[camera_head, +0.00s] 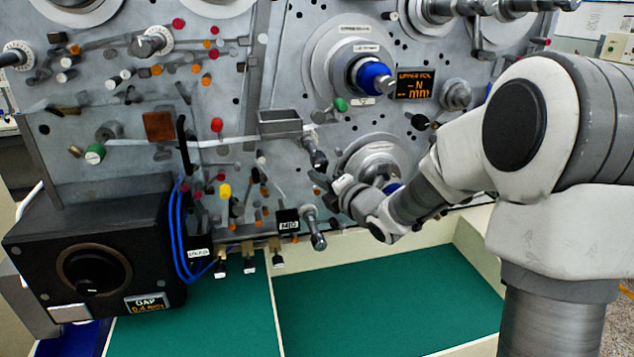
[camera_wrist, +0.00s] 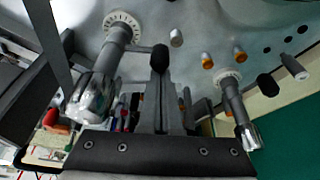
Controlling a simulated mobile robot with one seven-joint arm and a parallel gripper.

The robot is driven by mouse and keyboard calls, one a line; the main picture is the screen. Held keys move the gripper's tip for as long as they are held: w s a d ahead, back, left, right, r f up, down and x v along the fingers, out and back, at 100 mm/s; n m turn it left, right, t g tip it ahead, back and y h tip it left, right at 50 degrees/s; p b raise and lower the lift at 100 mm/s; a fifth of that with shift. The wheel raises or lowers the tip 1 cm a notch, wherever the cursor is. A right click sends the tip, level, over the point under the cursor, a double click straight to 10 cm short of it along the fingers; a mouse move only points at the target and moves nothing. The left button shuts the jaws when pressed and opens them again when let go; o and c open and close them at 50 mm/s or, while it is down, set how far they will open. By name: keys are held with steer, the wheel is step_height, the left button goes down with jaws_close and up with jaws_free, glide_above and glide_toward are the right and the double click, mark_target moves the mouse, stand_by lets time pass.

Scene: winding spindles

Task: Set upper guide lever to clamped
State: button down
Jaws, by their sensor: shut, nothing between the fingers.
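The upper guide lever (camera_head: 315,155) is a metal rod with a bright knob, sticking out of the grey panel in the middle of the head view. I take it to be the lever on the left of the wrist view (camera_wrist: 95,97). A similar lower lever (camera_head: 316,232) is below it and shows at the right of the wrist view (camera_wrist: 238,115). I cannot read the lever's setting.
A blue knob (camera_head: 374,76) and a small display (camera_head: 414,84) are above my arm. A black gap box (camera_head: 95,255) with a dial stands at lower left. Several small coloured pegs crowd the panel. The green tray floor (camera_head: 390,300) is clear.

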steer(key=shift+d+b, duration=0.2)
steer(key=shift+b, duration=0.25)
steer(key=shift+w+d+r+n+g+h+b, duration=0.15)
steer(key=shift+d+r+n+h+b, duration=0.5)
steer(key=shift+n+b, duration=0.8)
steer(key=shift+w+d+r+n+g+h+b, duration=0.15)
steer(key=shift+d+r+n+h+b, duration=0.3)
steer(key=shift+d+n+h+b, duration=0.65)
steer(key=shift+w+d+r+n+g+h+b, duration=0.15)
steer(key=shift+d+r+n+h+b, duration=0.35)
steer(key=shift+n+b, duration=1.2)
steer(key=shift+r, duration=0.2)
steer(key=shift+a, duration=0.1)
step_height(320, 180, down, 4)
steer(key=b, duration=0.4)
steer(key=p+v, duration=0.2)
steer(key=v, duration=0.7)
steer(key=shift+s+a, duration=0.15)
steer(key=shift+s, duration=0.35)
